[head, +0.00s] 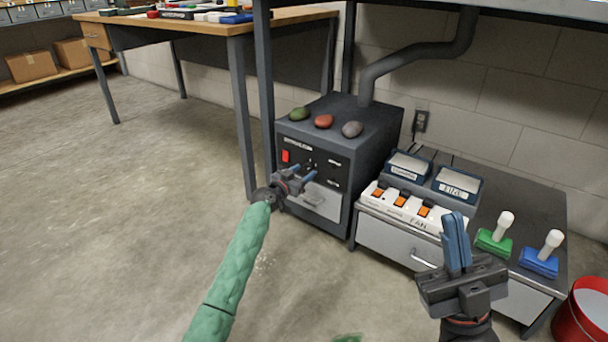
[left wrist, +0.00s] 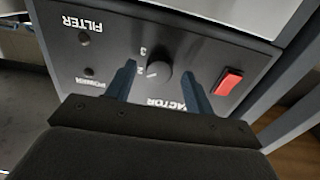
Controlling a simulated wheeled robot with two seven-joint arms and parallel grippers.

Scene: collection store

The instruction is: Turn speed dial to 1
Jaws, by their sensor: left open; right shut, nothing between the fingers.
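The dark extractor unit (head: 372,166) stands under the bench, its front panel facing me. In the left wrist view, turned upside down, the round dark speed dial (left wrist: 158,73) sits on the panel beside the numerals 3 and 2. I cannot tell its exact setting; the 1 is not readable. My left gripper (head: 304,177) is open at the panel and also shows in the left wrist view (left wrist: 160,82), its blue fingers on either side of the dial. I cannot tell whether they touch it. In the head view the gripper covers the dial. My right gripper (head: 456,228) is shut and empty.
A red switch (left wrist: 228,82) is beside the dial. Three coloured stones, including a red one (head: 323,121), lie on the unit. A white FAN switch strip (head: 441,220) and green (head: 494,241) and blue (head: 539,262) handled blocks are to the right. Floor at left is clear.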

